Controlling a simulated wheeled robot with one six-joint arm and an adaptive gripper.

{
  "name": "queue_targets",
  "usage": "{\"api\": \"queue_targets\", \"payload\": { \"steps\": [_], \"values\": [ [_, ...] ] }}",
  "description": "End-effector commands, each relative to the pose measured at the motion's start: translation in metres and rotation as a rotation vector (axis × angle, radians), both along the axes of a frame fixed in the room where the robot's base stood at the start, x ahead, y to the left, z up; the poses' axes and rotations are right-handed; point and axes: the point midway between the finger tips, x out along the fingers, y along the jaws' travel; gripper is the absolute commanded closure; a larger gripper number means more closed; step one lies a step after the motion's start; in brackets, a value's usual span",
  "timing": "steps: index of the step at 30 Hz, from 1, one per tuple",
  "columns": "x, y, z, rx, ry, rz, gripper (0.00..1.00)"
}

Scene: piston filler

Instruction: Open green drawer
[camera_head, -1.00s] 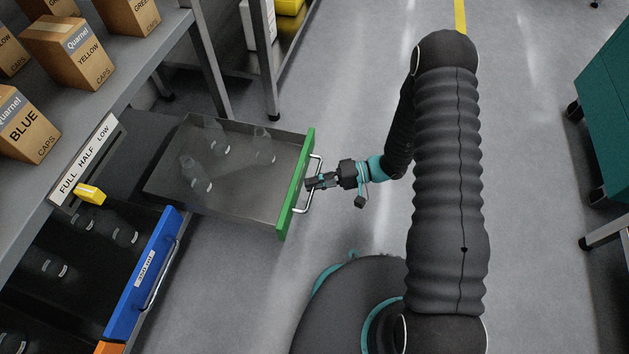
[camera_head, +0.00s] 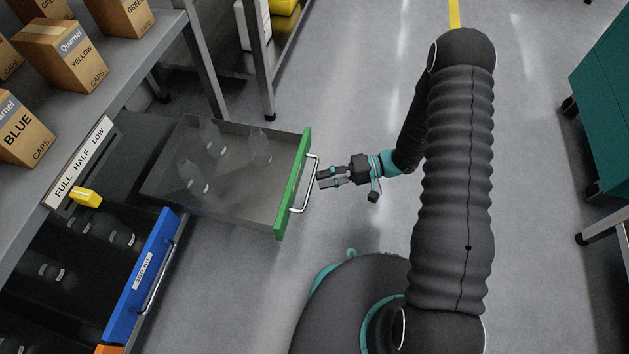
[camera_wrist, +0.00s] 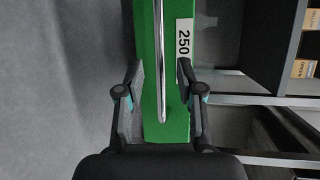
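The green drawer (camera_head: 292,185) is pulled far out from under the bench in the head view, with several clear bottles (camera_head: 193,178) lying in it. Its metal bar handle (camera_head: 307,184) is on the outer side of the green front. My gripper (camera_head: 321,179) is just to the right of the handle, with its fingers apart and empty. In the wrist view, my gripper (camera_wrist: 158,85) has its fingers spread on either side of the handle bar (camera_wrist: 160,55), touching neither. The green front (camera_wrist: 150,125) with a "250" label (camera_wrist: 184,40) lies behind.
A blue-fronted drawer (camera_head: 143,275) sits at the lower left, partly out, with bottles inside. The bench (camera_head: 100,135) above holds boxes of caps and a FULL/HALF/LOW scale with a yellow slider (camera_head: 87,198). Open floor (camera_head: 350,100) lies to the right of the green drawer.

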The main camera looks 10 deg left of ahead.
Motion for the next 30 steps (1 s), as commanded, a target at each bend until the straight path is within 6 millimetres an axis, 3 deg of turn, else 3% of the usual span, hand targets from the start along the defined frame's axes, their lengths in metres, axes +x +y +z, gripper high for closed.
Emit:
{"api": "queue_targets", "payload": {
  "steps": [6,12,30],
  "values": [
    [0.014,-0.041,0.008,0.0,-0.002,-0.003,0.63],
    [0.022,-0.064,0.013,0.0,0.0,-0.001,0.63],
    [0.024,-0.072,0.014,0.0,0.001,0.002,0.63]
  ]
}}
